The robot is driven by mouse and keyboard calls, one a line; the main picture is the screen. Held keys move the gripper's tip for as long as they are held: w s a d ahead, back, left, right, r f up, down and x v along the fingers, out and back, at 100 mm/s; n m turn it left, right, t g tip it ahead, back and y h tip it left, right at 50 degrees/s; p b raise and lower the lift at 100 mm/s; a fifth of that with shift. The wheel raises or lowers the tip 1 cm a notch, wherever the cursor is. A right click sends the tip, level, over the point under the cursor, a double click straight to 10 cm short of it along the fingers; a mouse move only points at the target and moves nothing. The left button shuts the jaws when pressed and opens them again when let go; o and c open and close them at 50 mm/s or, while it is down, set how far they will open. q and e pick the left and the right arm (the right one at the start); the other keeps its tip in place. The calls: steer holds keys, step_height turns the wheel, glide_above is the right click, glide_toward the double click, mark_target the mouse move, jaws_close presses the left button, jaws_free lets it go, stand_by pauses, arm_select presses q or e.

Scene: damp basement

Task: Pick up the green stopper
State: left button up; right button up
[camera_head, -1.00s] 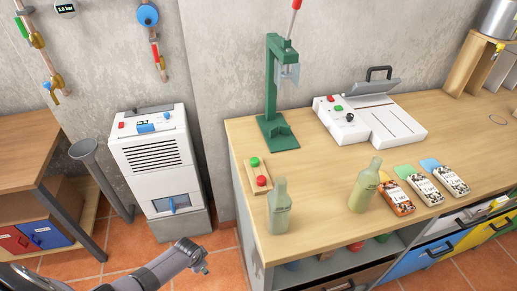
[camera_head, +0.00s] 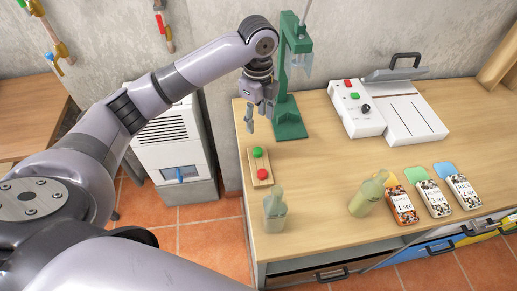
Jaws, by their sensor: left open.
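The green stopper (camera_head: 257,152) sits at the far end of a small wooden holder (camera_head: 262,170) near the left edge of the workbench. A red stopper (camera_head: 262,174) sits in the same holder, closer to me. My left gripper (camera_head: 261,122) is open and points down above the bench, beyond the green stopper in the picture and apart from it. Its fingers look empty. My right gripper does not show.
A green press stand (camera_head: 289,122) is just right of my left gripper. Several labelled packets (camera_head: 434,199) and a white sealing machine (camera_head: 385,110) are to the right.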

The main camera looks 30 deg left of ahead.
mark_target(258, 150)
arm_select(q)
step_height(258, 150, down, 8)
steer(key=shift+w+p, duration=0.1)
steer(key=shift+p, duration=0.65)
steer(key=shift+f, duration=0.45)
steer(key=f+p, duration=0.1)
steer(key=f, duration=0.1)
steer(key=f+p, duration=0.1)
steer(key=f, duration=0.1)
steer(key=shift+a+f, duration=0.2)
steer(key=shift+f, duration=0.2)
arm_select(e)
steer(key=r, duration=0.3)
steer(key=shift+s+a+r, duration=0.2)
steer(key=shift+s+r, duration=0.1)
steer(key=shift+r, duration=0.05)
arm_select(q)
steer(key=shift+c, duration=0.5)
steer(key=c, duration=0.8)
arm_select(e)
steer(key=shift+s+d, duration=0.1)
